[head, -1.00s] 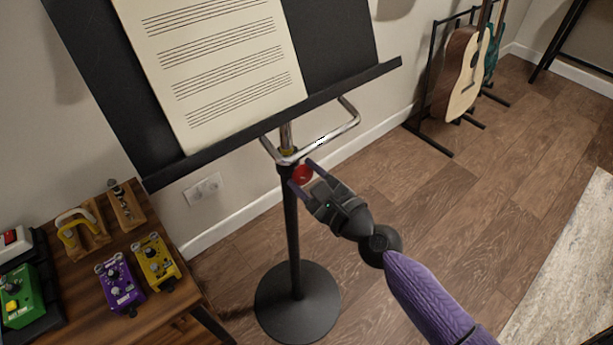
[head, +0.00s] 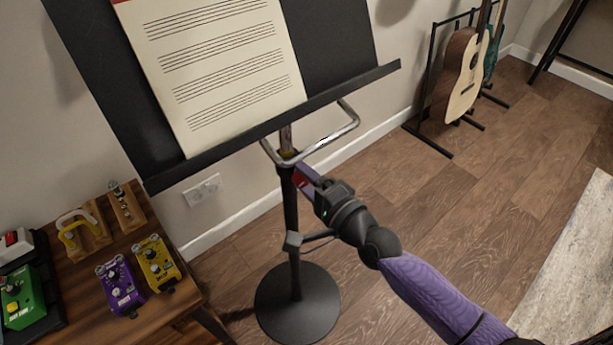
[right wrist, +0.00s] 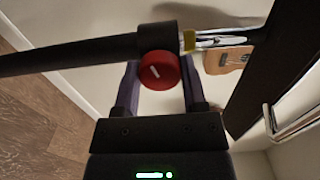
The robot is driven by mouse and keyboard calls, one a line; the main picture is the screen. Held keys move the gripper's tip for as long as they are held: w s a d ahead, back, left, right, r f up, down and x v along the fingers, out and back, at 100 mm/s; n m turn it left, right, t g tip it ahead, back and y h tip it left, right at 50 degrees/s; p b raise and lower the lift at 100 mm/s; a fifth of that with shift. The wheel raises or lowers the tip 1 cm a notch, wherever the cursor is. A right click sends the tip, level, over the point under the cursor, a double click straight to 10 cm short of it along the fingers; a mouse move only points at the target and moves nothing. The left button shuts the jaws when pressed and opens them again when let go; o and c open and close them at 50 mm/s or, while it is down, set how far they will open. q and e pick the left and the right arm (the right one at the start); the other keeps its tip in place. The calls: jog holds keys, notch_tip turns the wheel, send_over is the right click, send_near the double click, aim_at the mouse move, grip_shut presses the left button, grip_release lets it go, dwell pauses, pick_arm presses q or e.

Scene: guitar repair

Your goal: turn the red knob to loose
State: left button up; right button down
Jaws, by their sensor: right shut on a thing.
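The red knob (head: 299,180) sits on the collar of the music stand's black pole (head: 291,215), just below the tray. It shows more fully in the right wrist view (right wrist: 160,71), with a short white mark on its face. My right gripper (head: 301,176) is shut on the knob, its purple fingers (right wrist: 160,84) on either side of it. In the head view the fingers hide part of the knob. My left gripper is not in view.
The chrome handle bar (head: 335,138) and the black tray with sheet music (head: 220,70) are close above my gripper. A wooden table with pedals (head: 120,285) stands at left. A guitar (head: 465,85) stands on a rack at back right.

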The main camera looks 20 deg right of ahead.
jog(key=n, duration=0.2)
jog(key=shift+n+p, duration=0.35)
jog(key=shift+n, duration=0.05)
jog(key=n+p, duration=0.1)
jog(key=n, duration=0.3)
jog(key=shift+n+p, duration=0.35)
jog(key=shift+n, duration=0.65)
jog(key=shift+f+n+p, duration=0.1)
jog(key=shift+n+p, duration=0.2)
jog(key=shift+p, duration=0.05)
jog(key=shift+c, duration=2.2)
grip_release()
jog(key=shift+o, duration=1.5)
jog(key=shift+s, duration=0.1)
